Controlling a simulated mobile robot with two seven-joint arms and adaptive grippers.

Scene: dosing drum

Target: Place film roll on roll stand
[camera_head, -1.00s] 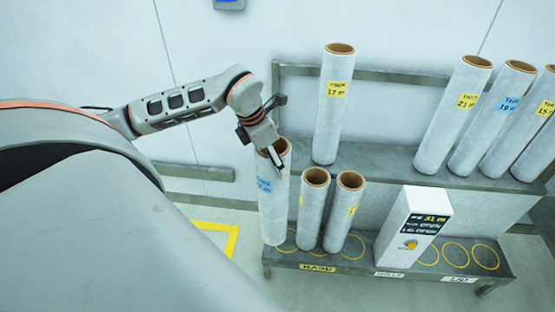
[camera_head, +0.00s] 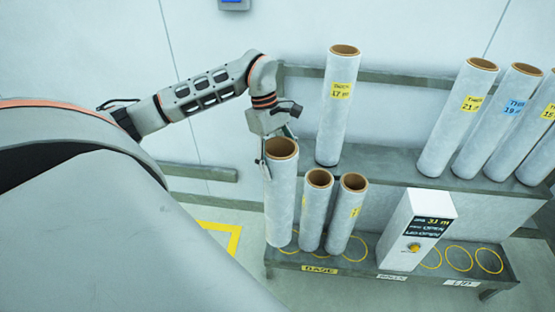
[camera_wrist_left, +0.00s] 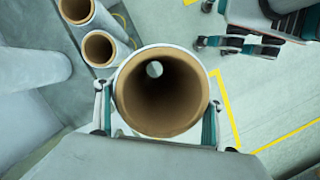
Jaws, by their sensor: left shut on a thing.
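A white film roll (camera_head: 281,205) with a brown core stands nearly upright at the left end of the roll stand's lower shelf (camera_head: 375,272). My left gripper (camera_head: 278,150) is shut on its upper end. In the left wrist view the roll's open core (camera_wrist_left: 162,92) sits between the two fingers (camera_wrist_left: 158,115). The roll's foot is close to a yellow ring marked BASE; I cannot tell whether it touches the shelf. Two shorter rolls, one (camera_head: 313,212) beside it and another (camera_head: 346,215) further right, stand on the same shelf.
Several tall labelled rolls, including one with a yellow label (camera_head: 338,110), stand on the upper shelf (camera_head: 385,165).

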